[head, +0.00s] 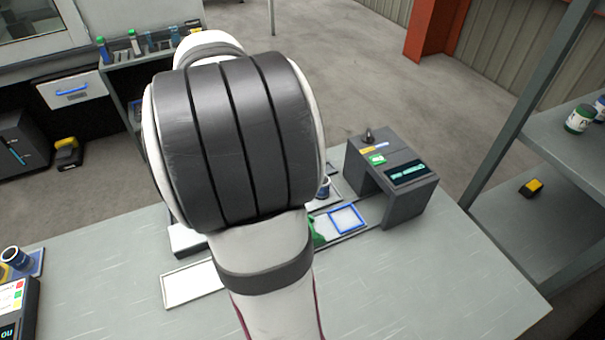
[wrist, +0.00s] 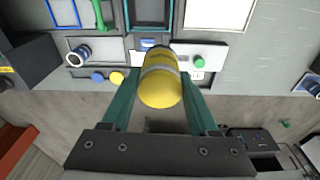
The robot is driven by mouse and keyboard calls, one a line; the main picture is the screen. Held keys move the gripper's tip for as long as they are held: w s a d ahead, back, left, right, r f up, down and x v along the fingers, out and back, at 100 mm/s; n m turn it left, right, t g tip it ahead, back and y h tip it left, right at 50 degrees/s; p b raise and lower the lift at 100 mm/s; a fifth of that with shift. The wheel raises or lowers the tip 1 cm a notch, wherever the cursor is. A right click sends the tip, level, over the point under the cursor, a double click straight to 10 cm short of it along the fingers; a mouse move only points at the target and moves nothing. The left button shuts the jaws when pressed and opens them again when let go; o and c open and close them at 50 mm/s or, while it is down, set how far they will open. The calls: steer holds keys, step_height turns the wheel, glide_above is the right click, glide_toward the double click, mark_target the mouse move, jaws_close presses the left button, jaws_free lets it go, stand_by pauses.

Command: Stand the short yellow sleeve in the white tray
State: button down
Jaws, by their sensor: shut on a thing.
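The short yellow sleeve (wrist: 160,84) is between the two teal fingers of my gripper (wrist: 158,92) in the wrist view. The gripper is shut on it. The sleeve has a grey band, and its rounded yellow side faces the camera. The white tray (head: 195,284) lies on the bench at the left of my arm in the head view. It looks empty where it shows. It also appears at the top right of the wrist view (wrist: 220,14), apart from the sleeve. My arm hides the gripper and the sleeve in the head view.
A dark gantry-shaped unit (head: 398,175) stands right of my arm. A blue frame (head: 347,219) lies beside it. A dark blue and white sleeve (wrist: 78,56) and a white box with a green knob (wrist: 199,62) are near the gripper. The front bench is clear.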

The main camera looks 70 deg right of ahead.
steer(key=w+a+r+n, duration=0.2)
steer(key=w+a+n, duration=0.25)
steer(key=a, duration=0.55)
steer(key=w+a+r+n, duration=0.1)
steer(key=w+a+n, duration=0.2)
steer(key=w+a, duration=0.5)
steer(key=shift+t+y, duration=0.3)
steer(key=shift+y, duration=0.1)
steer(key=shift+s+d+f, duration=1.4)
steer(key=shift+s+f, duration=0.1)
steer(key=shift+f, duration=2.05)
steer(key=shift+s+d+f, duration=1.35)
steer(key=shift+s+f, duration=0.1)
steer(key=shift+f, duration=2.05)
steer(key=shift+s+d+f, duration=1.4)
steer(key=shift+s+f, duration=0.1)
steer(key=shift+f, duration=2.05)
steer(key=shift+s+f, duration=0.1)
steer(key=shift+f, duration=0.1)
steer(key=shift+c, duration=0.4)
jaws_free()
steer(key=shift+o, duration=0.4)
